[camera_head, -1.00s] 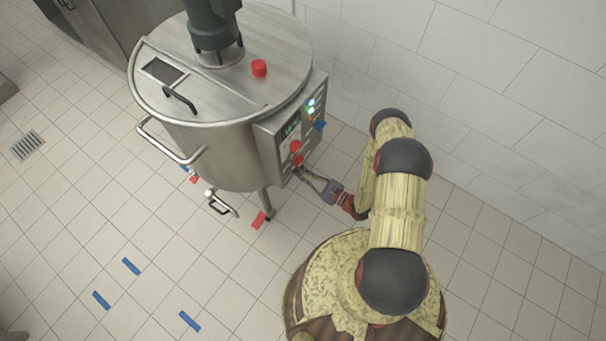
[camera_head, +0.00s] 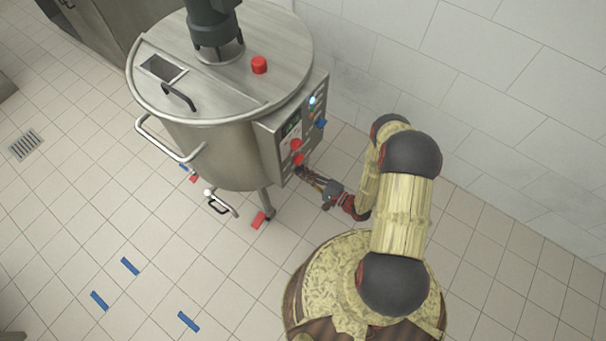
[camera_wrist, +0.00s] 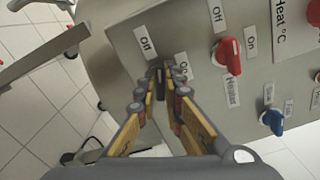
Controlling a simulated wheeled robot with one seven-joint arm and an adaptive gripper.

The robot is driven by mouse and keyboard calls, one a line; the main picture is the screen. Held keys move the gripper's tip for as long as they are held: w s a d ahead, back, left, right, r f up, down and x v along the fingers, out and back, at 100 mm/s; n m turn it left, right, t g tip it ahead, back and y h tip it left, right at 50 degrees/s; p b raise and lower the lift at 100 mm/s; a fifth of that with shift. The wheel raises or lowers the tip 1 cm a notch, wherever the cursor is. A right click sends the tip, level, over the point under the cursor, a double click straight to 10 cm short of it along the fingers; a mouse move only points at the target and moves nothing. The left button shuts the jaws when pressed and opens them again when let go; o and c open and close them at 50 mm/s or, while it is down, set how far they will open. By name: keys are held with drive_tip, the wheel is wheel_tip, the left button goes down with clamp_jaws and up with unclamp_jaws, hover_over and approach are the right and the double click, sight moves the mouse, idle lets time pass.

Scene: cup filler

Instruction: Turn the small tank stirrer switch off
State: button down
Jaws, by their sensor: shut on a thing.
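The steel tank (camera_head: 222,155) stands with its control panel (camera_head: 268,150) on its right side. My gripper (camera_wrist: 160,76) is at the panel's lower edge, its fingers closed together between an "Off" label (camera_wrist: 147,44) and an "On" label (camera_wrist: 182,66). The fingertips and finger pads hide most of what they hold; it sits where a switch would be between these labels, and its name label is not readable. In the head view my gripper (camera_head: 306,175) reaches the panel from the lower right.
A red heater knob (camera_wrist: 227,56) sits just right of my fingers, with a blue knob (camera_wrist: 272,121) further right. Open tiled floor lies in front; a wall is right.

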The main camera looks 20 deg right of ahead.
drive_tip(key=shift+s+f+n, duration=0.1)
drive_tip(key=shift+f+n, duration=0.05)
drive_tip(key=shift+n, duration=1.75)
drive_tip(key=c, duration=2)
unclamp_jaws()
drive_tip(key=shift+o, duration=0.4)
drive_tip(key=v, duration=1.2)
